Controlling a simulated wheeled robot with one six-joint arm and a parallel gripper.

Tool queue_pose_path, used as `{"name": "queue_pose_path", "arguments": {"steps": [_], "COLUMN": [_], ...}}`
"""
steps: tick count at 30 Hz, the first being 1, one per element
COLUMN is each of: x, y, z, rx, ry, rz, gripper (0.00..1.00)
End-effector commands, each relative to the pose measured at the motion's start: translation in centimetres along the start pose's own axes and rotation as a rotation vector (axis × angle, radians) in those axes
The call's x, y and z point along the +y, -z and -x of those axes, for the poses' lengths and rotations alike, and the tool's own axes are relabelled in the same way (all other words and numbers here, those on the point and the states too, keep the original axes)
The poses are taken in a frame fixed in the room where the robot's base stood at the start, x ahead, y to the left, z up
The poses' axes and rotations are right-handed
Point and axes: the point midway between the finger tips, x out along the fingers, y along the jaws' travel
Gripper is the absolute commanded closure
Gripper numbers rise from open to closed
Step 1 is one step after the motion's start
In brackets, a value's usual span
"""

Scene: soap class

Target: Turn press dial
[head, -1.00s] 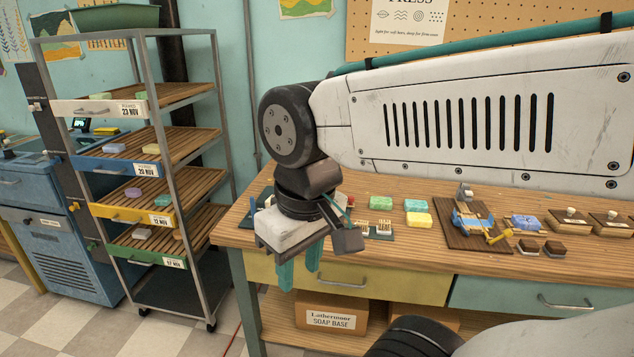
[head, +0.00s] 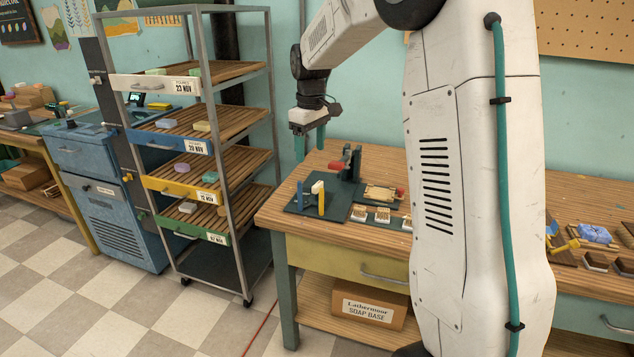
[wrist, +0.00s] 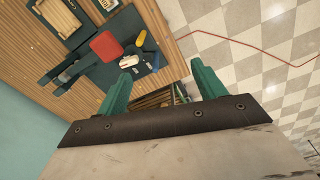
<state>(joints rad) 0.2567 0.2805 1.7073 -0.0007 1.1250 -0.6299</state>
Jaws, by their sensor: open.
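My gripper (head: 311,144) is open and empty, with its teal fingers pointing down above the back left part of the workbench. In the wrist view the spread fingers (wrist: 163,86) are over the bench edge, apart from the tools. A dark green plate (head: 315,205) at the bench's left end bears a blue post (head: 300,195), a yellow post (head: 321,199) and a white part (head: 316,187). Behind it stands a dark device (head: 352,160) with a red part (head: 341,165), which looks like a press. The red part shows in the wrist view (wrist: 106,46). I cannot make out a dial.
Stamp-like blocks (head: 382,215) and a wooden tray (head: 380,193) lie right of the plate. A shelf rack (head: 268,150) stands left of the bench. My arm hides the bench's middle. A blue-and-yellow tool (head: 562,243) lies at the right.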

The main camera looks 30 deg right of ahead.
Motion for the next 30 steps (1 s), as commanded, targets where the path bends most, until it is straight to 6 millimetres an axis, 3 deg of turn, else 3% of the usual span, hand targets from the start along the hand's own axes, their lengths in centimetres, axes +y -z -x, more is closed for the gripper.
{"name": "queue_pose_path", "arguments": {"steps": [1, 3, 6, 10, 30], "x": [2.1, 4.5, 7.1, 9.2, 9.8], "y": [1.2, 2.5, 3.8, 4.7, 4.8], "z": [-2.0, -4.1, -6.7, -8.9, -17.1], "rx": [-0.010, -0.014, -0.018, -0.021, -0.022], "ry": [0.007, 0.011, 0.015, 0.018, 0.018], "rz": [0.015, 0.044, 0.077, 0.104, 0.115], "gripper": [0.31, 0.31, 0.31, 0.31, 0.31]}}
